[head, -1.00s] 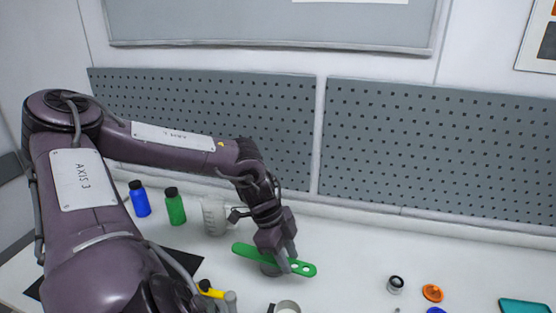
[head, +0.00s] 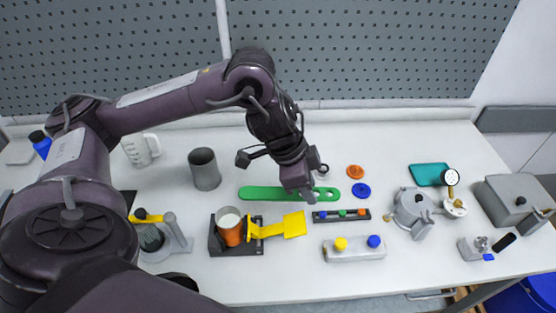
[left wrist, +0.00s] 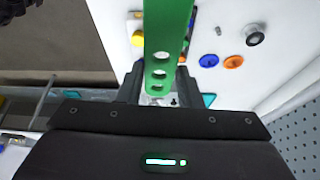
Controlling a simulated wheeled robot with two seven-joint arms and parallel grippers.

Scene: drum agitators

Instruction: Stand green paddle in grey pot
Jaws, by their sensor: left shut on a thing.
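The green paddle (head: 275,193) is long and flat, with holes near its right end. My left gripper (head: 309,196) is shut on it near that holed end. The paddle lies about level across the head view, its plain end pointing left. In the left wrist view the paddle (left wrist: 166,30) runs up from between the fingers (left wrist: 158,88), its holes close to the jaws. The grey pot (head: 204,172), an open upright cylinder, stands left of the paddle's plain end, apart from it. Only its upper inside wall shows. My right gripper is not in view.
An orange cup (head: 230,232) in a dark holder and a yellow scoop-like piece (head: 290,226) sit in front of the paddle. A clear beaker (head: 141,150) stands left of the pot. Metal devices (head: 412,208) fill the right. Table behind the paddle is mostly clear.

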